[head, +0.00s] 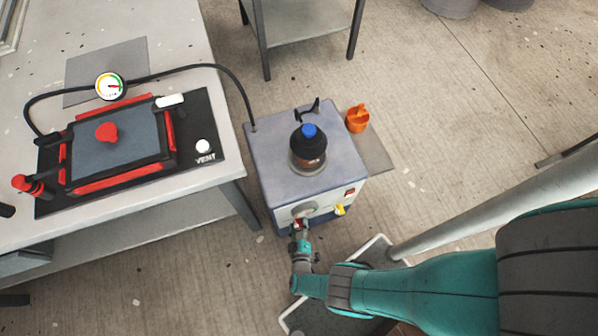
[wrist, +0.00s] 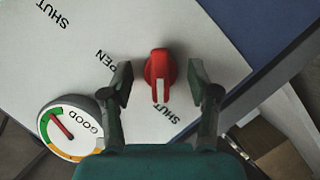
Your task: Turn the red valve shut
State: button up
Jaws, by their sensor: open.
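The red valve (wrist: 158,68) is a knob with a white mark on a pale panel, in the middle of the wrist view. Its white mark points down in the picture, near the lower SHUT label (wrist: 172,115). A partly hidden OPEN label (wrist: 106,62) is to its left. My gripper (wrist: 160,76) is open, with one finger on each side of the knob and visible gaps between. In the head view my gripper (head: 301,234) is at the front of the grey box (head: 270,165), and the red valve (head: 298,222) shows only as a small red patch.
A round gauge (wrist: 70,128) lies left of the valve, its needle in the green part. A yellow handle (head: 340,209) and a red switch (head: 350,191) are on the box's front, to the right. A dark bottle (head: 308,150) stands on the box, beside the mould table (head: 215,165).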

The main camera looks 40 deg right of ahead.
jog(key=v, duration=0.7)
jog(key=shift+s, duration=0.2)
dwell(0.9)
